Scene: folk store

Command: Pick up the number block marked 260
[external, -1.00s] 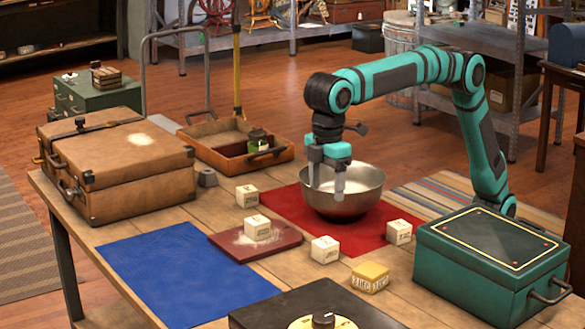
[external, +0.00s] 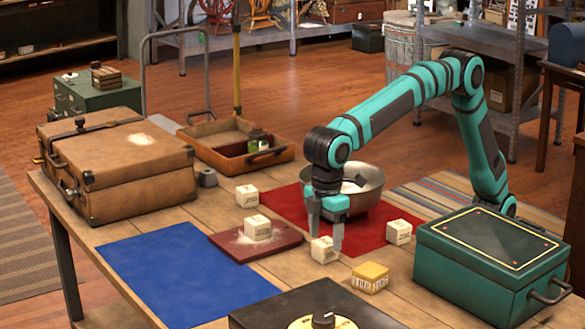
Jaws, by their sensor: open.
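Several small cream number blocks stand on and around the mats; their printed numbers are too small to read, so I cannot tell which is 260. One block (external: 324,250) is at the table's middle, by the red mat's front edge. Others are a block (external: 247,196) at the back, a block (external: 258,228) on the dark red board (external: 285,243), and a block (external: 399,232) on the right. My gripper (external: 326,243) is open and points down, its fingers at the middle block, partly overlapping it in view. I cannot tell whether they touch it.
A metal bowl (external: 365,184) stands on the red mat (external: 284,208) behind my gripper. A yellow-topped block (external: 370,277), a green box (external: 490,262) and a black box with a dial (external: 265,316) are nearby. A blue mat (external: 180,270) lies clear at left, before a brown suitcase (external: 125,175).

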